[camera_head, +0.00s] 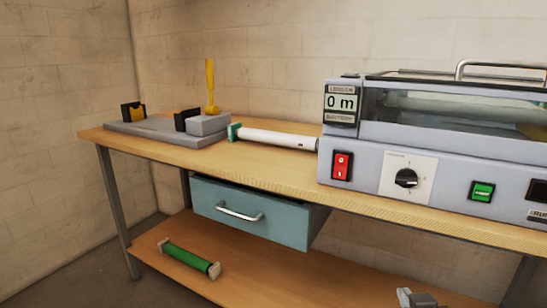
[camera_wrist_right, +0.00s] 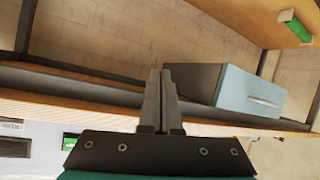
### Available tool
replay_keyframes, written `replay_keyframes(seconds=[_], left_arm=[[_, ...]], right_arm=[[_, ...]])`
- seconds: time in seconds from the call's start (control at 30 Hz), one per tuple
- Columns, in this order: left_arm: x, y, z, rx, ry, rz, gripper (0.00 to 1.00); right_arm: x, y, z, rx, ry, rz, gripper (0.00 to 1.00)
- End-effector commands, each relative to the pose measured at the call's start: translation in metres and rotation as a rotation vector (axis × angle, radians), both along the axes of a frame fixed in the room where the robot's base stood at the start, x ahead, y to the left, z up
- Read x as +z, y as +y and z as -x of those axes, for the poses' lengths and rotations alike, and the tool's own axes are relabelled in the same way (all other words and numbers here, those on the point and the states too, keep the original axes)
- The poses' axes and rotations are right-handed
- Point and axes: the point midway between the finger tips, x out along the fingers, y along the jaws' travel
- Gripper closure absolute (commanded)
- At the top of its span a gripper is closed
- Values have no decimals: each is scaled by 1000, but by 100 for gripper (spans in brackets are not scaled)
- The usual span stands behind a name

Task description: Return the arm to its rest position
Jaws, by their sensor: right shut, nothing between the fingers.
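My right gripper (camera_head: 418,299) shows only as a small grey part at the bottom edge of the head view, low in front of the bench and right of the drawer. In the right wrist view its two fingers (camera_wrist_right: 160,78) are together, with nothing between them. The bench appears inverted in that view. The laminator (camera_head: 435,150) stands on the bench top, with its display reading 0 m. My left gripper is not in view.
The teal drawer (camera_head: 250,210) hangs under the bench top (camera_head: 270,170). A green roller (camera_head: 190,260) lies on the lower shelf (camera_head: 270,285). A white roll (camera_head: 275,138) and a grey stand (camera_head: 150,130) with a yellow tool (camera_head: 210,85) sit left of the laminator.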

Motion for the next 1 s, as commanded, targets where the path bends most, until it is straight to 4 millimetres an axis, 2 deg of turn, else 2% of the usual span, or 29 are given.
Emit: replay_keyframes(seconds=[0.03,0.1,0.2,0.3,0.5,0.77,1.0], left_arm=[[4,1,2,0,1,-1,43],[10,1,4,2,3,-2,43],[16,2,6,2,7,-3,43],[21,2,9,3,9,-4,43],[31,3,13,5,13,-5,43],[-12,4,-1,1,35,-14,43],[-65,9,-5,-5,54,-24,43]], right_arm=[[-32,12,26,29,114,-15,100],[-64,27,59,63,251,-38,100],[-99,45,104,109,418,-64,100],[-123,60,147,150,561,-88,100],[-152,85,228,230,814,-133,100],[-192,83,209,226,823,-124,100],[-245,78,204,224,843,-114,100]])
